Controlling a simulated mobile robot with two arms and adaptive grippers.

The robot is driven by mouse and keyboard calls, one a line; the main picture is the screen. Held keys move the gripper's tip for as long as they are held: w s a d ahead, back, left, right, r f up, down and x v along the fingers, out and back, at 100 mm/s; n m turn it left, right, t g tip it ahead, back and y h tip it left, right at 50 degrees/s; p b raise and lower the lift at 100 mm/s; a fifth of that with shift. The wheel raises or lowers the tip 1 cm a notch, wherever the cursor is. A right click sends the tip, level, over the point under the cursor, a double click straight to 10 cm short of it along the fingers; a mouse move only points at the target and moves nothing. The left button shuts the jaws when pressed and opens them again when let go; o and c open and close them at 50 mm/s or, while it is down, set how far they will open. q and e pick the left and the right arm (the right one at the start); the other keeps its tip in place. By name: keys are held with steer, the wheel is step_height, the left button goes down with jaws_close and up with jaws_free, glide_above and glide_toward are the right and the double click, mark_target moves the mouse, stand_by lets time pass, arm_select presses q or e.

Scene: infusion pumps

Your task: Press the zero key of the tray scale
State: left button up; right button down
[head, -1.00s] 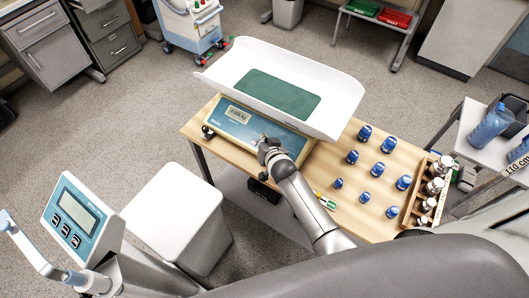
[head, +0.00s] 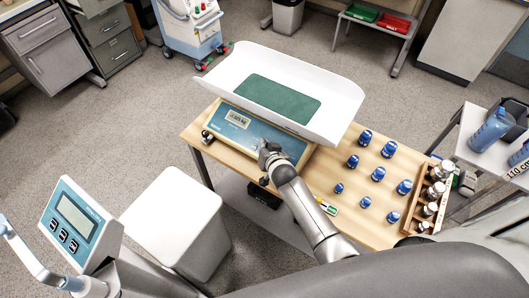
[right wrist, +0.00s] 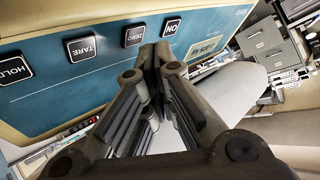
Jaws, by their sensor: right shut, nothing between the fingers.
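The tray scale has a white tray (head: 338,90) with a green mat and a blue front panel (head: 278,142) with a small display (head: 238,118). It stands on a wooden table. In the right wrist view the zero key (right wrist: 134,36) is a dark square between the tare key (right wrist: 81,48) and the on key (right wrist: 171,28). My right gripper (right wrist: 157,52) is shut and empty, its tips by the panel between the zero and on keys. Whether they touch it I cannot tell. In the head view my right gripper (head: 264,150) covers the keys. My left gripper is out of view.
Several blue-capped vials (head: 378,174) and a wooden rack (head: 408,222) of bottles stand on the table's right part. A second display unit (head: 75,222) and a white box-shaped stool (head: 170,205) are at left. A side table (head: 478,160) holds a blue jug.

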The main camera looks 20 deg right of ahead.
steer(key=shift+f, duration=0.1)
stand_by(0.4)
steer(key=shift+w+d+f+b, duration=0.1)
steer(key=shift+w+f+b, duration=0.05)
steer(key=shift+f+b, duration=0.15)
steer(key=shift+d+f+b, duration=0.15)
steer(key=shift+f+b, duration=0.15)
steer(key=shift+f, duration=0.05)
stand_by(0.6)
steer(key=shift+r, duration=0.1)
steer(key=shift+s+a+r+p, duration=0.25)
steer(key=shift+r+p, duration=0.35)
steer(key=shift+p, duration=0.2)
steer(key=shift+w+r, duration=0.1)
steer(key=r+p, duration=0.1)
steer(key=a+r+p, duration=0.1)
steer(key=r+p, duration=0.1)
steer(key=s+r+p, duration=0.1)
steer(key=shift+s+a+r+p, duration=0.1)
steer(key=shift+a+r+p, duration=0.1)
steer(key=shift+a+p, duration=0.1)
